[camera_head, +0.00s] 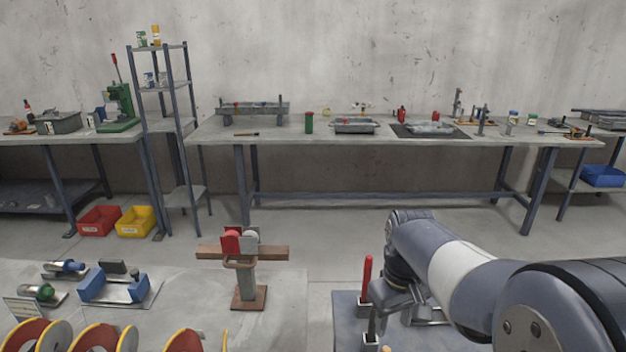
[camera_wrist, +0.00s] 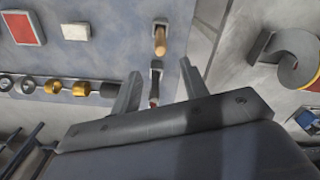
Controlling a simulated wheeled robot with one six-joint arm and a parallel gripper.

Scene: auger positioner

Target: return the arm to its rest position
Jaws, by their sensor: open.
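My arm reaches in from the lower right in the head view, bends down at its far end, and has my gripper (camera_head: 397,300) low over a grey tool board (camera_head: 345,300). In the wrist view the two fingers of my gripper (camera_wrist: 160,88) are spread apart with nothing held between them. A small dark holder (camera_wrist: 155,75) shows between the fingers, apparently beyond them. A wooden-handled tool (camera_wrist: 160,42) stands in another holder just past it. Part of the gripper is hidden by my arm in the head view.
A red-handled tool (camera_head: 367,278) stands upright close left of my gripper. Several gold and dark round pieces (camera_wrist: 80,89) line the board. A post with a wooden crossbar (camera_head: 245,275) stands left. The long workbench (camera_head: 300,130) is at the back, with clear floor before it.

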